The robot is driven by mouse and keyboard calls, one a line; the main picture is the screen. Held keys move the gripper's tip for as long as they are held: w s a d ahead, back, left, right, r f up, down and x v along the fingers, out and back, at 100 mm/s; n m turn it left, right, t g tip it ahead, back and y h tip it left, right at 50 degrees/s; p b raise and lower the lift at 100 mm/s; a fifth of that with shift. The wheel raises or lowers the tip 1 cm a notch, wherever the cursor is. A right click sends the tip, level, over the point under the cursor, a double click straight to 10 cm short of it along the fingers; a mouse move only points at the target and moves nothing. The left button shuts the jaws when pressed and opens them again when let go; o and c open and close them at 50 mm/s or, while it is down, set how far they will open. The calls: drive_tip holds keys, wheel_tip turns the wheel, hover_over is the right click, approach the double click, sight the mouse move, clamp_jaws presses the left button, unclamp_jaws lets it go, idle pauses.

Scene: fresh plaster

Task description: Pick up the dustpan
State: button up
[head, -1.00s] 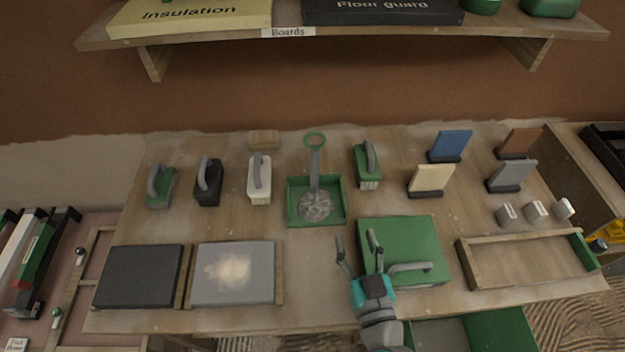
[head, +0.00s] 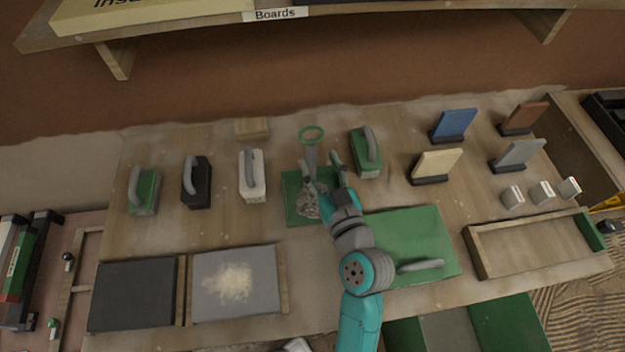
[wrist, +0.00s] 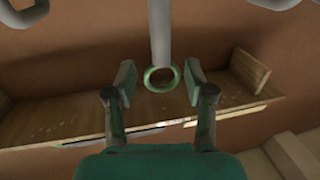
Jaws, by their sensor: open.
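The dustpan (head: 292,205) is a green square pan with grey debris in it, lying on the table. Its grey handle points to the back and ends in a green ring (head: 311,133). My gripper (head: 321,162) is open over the pan, with its fingers on either side of the handle in the head view and the arm hiding the pan's right part. In the wrist view the grey handle (wrist: 160,35) and its ring also show, between the two fingertips (wrist: 158,82) of my open gripper. I cannot tell whether either finger touches the handle.
A green brush (head: 365,155) stands close to the right of the handle, and a white brush (head: 251,180) to the left. A green lid-like panel (head: 420,235) lies at the front right. A shelf (head: 200,28) hangs above the back.

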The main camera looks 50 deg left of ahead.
sight(313, 150)
drive_tip(key=shift+x, duration=2.85)
drive_tip(key=shift+s, duration=0.1)
clamp_jaws()
